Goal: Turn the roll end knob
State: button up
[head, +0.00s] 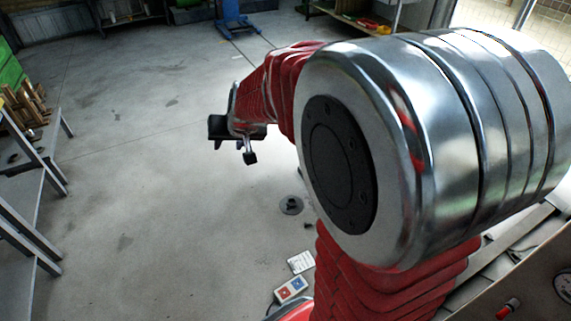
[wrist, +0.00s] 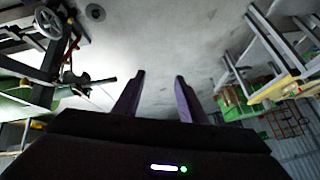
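I cannot pick out the roll end knob for certain in either view. In the wrist view a grey spoked handwheel (wrist: 48,22) is on the dark machine frame at the upper left. A thin rod with a dark thicker part (wrist: 97,81) sticks out from that frame toward my gripper (wrist: 158,77). The two dark fingers are apart with only floor between them, and they touch nothing. In the head view my gripper (head: 228,146) is a small dark shape at the far end of my red-sleeved arm, above open floor. My large metal arm joint hides much of the right side.
A bench with brass-coloured rods (head: 25,105) stands at the left. A blue wheeled truck (head: 236,22) is at the back. A dark round floor fitting (head: 291,205), a white sheet (head: 300,262) and a button box (head: 291,289) lie below my arm. The middle floor is clear.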

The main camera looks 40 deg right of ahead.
jog(key=s+a+r+n, duration=0.1)
jog(key=s+a+r, duration=0.1)
jog(key=s, duration=0.6)
jog(key=s+a+r+n+g, duration=0.1)
jog(key=s+a, duration=0.3)
jog(key=s, duration=0.5)
jog(key=s+a+r+n, duration=0.3)
jog(key=s, duration=0.5)
jog(key=shift+s+a+g, duration=0.25)
jog(key=shift+a+g, duration=0.1)
jog(key=shift+g, duration=0.05)
jog(key=shift+c, duration=0.9)
